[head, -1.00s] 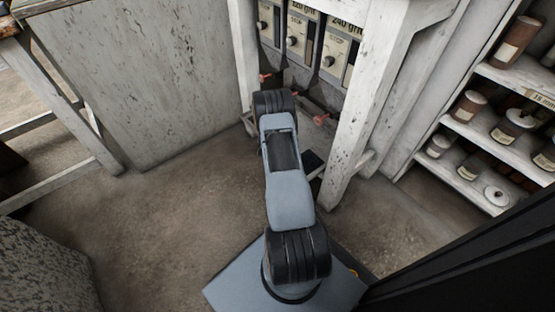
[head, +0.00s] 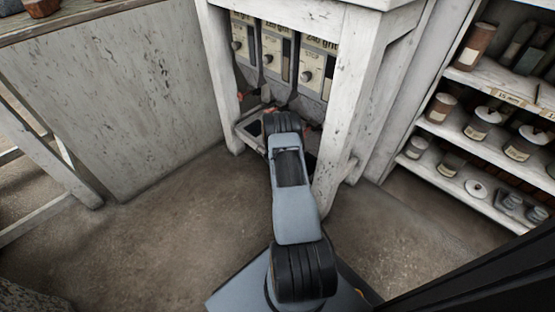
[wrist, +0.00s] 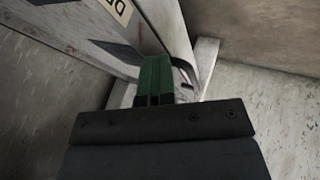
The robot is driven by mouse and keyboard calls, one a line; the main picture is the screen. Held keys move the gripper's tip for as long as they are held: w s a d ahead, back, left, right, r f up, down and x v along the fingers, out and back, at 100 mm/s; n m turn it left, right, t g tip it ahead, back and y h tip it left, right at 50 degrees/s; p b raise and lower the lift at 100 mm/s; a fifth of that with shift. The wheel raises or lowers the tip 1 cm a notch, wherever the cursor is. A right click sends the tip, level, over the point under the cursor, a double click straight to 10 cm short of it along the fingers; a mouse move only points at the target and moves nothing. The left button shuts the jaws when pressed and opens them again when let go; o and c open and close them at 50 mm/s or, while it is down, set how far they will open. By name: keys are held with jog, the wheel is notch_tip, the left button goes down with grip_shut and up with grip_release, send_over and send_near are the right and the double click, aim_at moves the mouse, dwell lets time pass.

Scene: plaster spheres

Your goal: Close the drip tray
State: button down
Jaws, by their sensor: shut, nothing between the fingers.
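In the wrist view, my gripper (wrist: 155,62) shows its green fingers pressed together with nothing between them. Beyond them is a pale, worn panel (wrist: 85,22) with a cut-off label starting "D", which looks like part of the drip tray. A dark curved handle (wrist: 183,72) shows just right of the fingertips. I cannot tell whether the fingers touch the panel. In the head view, a dark recess with a pale edge, likely the drip tray (head: 252,128), sits low inside the white frame below the dispensers. My arm hides its middle and my gripper, so how far it stands out is unclear.
White posts (head: 343,110) flank the bay of grit dispensers (head: 285,60) above the tray. Shelves with jars (head: 475,125) stand at the right. A worn white panel (head: 130,90) closes the left side. The concrete floor (head: 165,235) at left is clear.

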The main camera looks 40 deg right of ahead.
jog(key=shift+w+d+r, duration=0.1)
jog(key=shift+d+r, duration=0.1)
jog(key=shift+r, duration=0.05)
jog(key=s+a+r+p, duration=0.5)
jog(key=a+r+p, duration=0.1)
jog(key=a+r, duration=0.25)
jog(key=w+a+r+y+p, duration=0.1)
jog(key=a+r+p, duration=0.4)
jog(key=r, duration=0.7)
jog(key=a+r+t+y+p, duration=0.15)
jog(key=a+r+p, duration=0.4)
jog(key=r, duration=0.75)
jog(key=w+a+r+g+y+p, duration=0.15)
jog(key=a+r+p, duration=0.35)
jog(key=r, duration=0.7)
jog(key=s+a+r+p, duration=0.4)
jog(key=s+r, duration=0.2)
jog(key=r, duration=0.3)
jog(key=s+a+r+g+y+p, duration=0.1)
jog(key=s+a+r+p, duration=0.3)
jog(key=s+r, duration=0.3)
jog(key=s+a+r+p, duration=0.4)
jog(key=s+r+p, duration=0.2)
jog(key=r, duration=0.6)
jog(key=shift+s+r+n+y, duration=0.15)
jog(key=shift+s+n+y, duration=0.15)
jog(key=shift+s, duration=0.35)
